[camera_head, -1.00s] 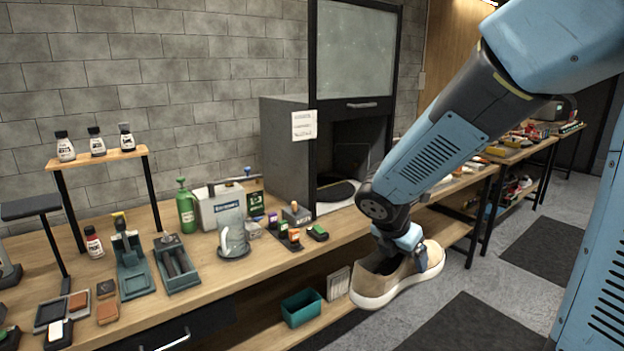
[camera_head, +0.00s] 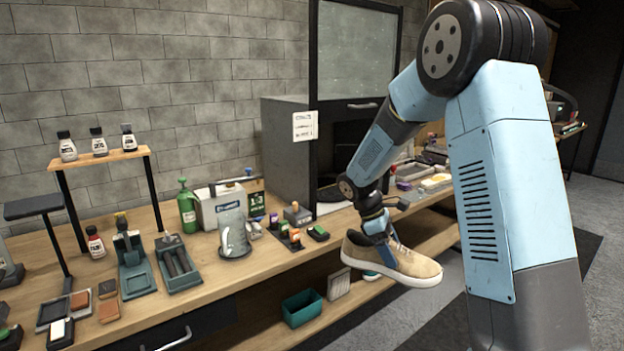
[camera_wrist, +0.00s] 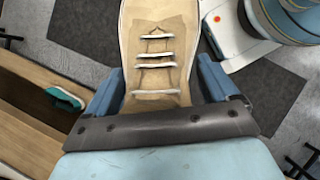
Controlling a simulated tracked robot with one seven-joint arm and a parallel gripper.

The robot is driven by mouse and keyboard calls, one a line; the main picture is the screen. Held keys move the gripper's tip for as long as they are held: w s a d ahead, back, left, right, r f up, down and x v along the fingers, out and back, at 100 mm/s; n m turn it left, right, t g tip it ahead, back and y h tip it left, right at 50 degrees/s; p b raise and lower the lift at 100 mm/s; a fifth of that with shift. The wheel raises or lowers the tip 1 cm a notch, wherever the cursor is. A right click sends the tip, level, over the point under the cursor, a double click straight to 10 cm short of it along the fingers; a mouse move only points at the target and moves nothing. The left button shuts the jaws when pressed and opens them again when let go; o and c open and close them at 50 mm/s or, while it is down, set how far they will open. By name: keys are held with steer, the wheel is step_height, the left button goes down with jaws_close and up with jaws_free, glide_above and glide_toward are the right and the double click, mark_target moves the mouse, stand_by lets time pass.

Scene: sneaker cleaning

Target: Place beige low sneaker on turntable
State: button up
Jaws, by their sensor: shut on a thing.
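The beige low sneaker (camera_head: 418,268), with a white sole and laces, hangs in front of the workbench's front edge, its toe pointing right in the head view. My gripper (camera_head: 377,228) is shut on the sneaker's upper from above. In the wrist view the laced front of the sneaker (camera_wrist: 157,50) lies between the two blue fingers of my gripper (camera_wrist: 160,88). A dark round turntable (camera_head: 331,193) shows partly inside the grey booth, behind and left of the sneaker. My arm hides the booth's right side.
The booth (camera_head: 286,150) has its glass door (camera_head: 357,50) raised. Bottles, brushes and a clear jug (camera_head: 233,238) crowd the workbench left of it. A teal bin (camera_head: 302,307) stands on the lower shelf. Floor in front of the bench looks mostly free.

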steer(key=w+d+f+m+g+y, duration=0.2)
steer(key=w+f+m+g+y, duration=0.25)
steer(key=w+f+m, duration=0.75)
steer(key=s+f+m+y, duration=0.1)
steer(key=s+f, duration=0.7)
steer(key=f, duration=0.1)
steer(key=shift+d+f+m+t, duration=0.15)
steer(key=shift+f+m+t, duration=0.2)
steer(key=shift+f+m, duration=0.05)
steer(key=shift+w, duration=0.1)
stand_by(0.4)
